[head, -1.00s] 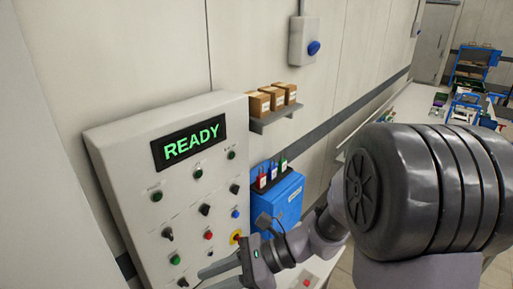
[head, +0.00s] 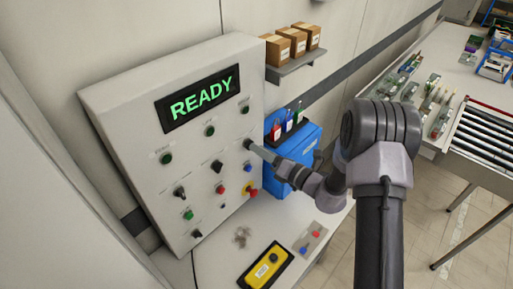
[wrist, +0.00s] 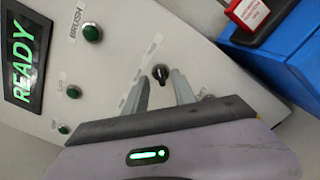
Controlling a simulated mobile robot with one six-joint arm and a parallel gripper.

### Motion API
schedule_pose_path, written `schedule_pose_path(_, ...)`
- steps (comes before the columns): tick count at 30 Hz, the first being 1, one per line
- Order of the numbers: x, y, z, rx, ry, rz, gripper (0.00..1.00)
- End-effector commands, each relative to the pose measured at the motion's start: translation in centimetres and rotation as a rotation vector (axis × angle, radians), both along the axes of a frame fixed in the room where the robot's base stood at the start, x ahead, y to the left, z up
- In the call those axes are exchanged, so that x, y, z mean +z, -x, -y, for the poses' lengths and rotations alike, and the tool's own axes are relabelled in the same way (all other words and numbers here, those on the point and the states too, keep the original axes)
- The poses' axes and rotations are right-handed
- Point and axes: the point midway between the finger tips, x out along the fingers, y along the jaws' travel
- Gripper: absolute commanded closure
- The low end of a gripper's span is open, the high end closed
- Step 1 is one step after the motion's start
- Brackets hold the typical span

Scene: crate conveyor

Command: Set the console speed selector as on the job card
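The console (head: 120,118) is a pale sloped panel with a lit READY display. Several black selector knobs sit on it, at the right (head: 247,144), middle (head: 217,166) and lower left (head: 180,192). My gripper (head: 262,152) is at the right-hand knob. In the wrist view its fingers (wrist: 161,88) are apart, with this black knob (wrist: 160,73) showing between and just beyond their tips. I cannot tell if they touch it. The labels around the knob are too small to read, so which knob is for speed is unclear. I can make out no job card.
A blue box (head: 308,143) with coloured tags stands close on the right. A shelf with cartons (head: 292,42) is above it. A yellow box (head: 266,265) lies on the table below.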

Motion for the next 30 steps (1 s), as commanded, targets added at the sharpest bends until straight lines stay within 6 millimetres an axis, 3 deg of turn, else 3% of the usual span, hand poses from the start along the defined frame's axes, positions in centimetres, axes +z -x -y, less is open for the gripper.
schedule_pose_path(4,-0.1,-1.2,-1.3,0.002,0.001,0.0,0.68)
schedule_pose_path(14,0.0,-1.6,-1.6,0.0,0.0,0.0,0.68)
schedule_pose_path(19,0.0,-1.6,-1.6,0.001,0.001,0.0,1.0)
schedule_pose_path(30,0.0,-1.6,-1.6,0.001,0.015,0.014,1.0)
